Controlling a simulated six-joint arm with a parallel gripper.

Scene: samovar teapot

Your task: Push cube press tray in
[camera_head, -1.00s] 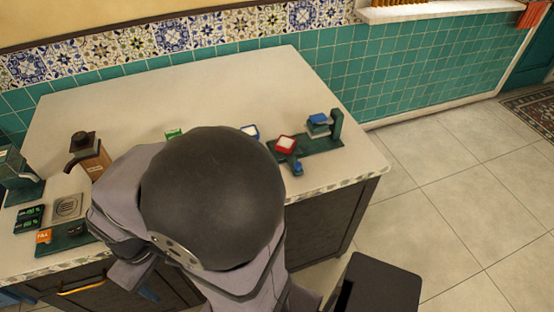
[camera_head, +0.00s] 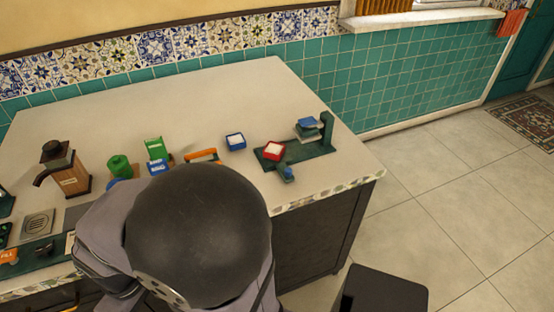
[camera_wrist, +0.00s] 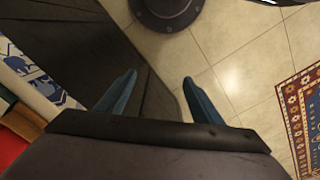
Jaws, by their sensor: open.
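The cube press (camera_head: 308,128), dark green with a blue-topped upper part and an upright post, stands near the counter's right end. A red tray (camera_head: 272,151) with white contents sits at its left side. A small blue part shows at the front of its base. My gripper (camera_wrist: 158,85) is open and empty in the wrist view, its two blue fingers apart over the cabinet front and floor. A red surface (camera_wrist: 10,150) shows at that view's lower left edge; I cannot tell for certain that it is the tray. The head view hides my gripper behind my arm.
A blue tray (camera_head: 235,141) with white contents stands left of the red one. A green box (camera_head: 156,149), an orange handle (camera_head: 203,155), a green canister (camera_head: 119,167) and a wooden grinder (camera_head: 66,170) stand further left. The counter's back (camera_head: 200,95) is clear.

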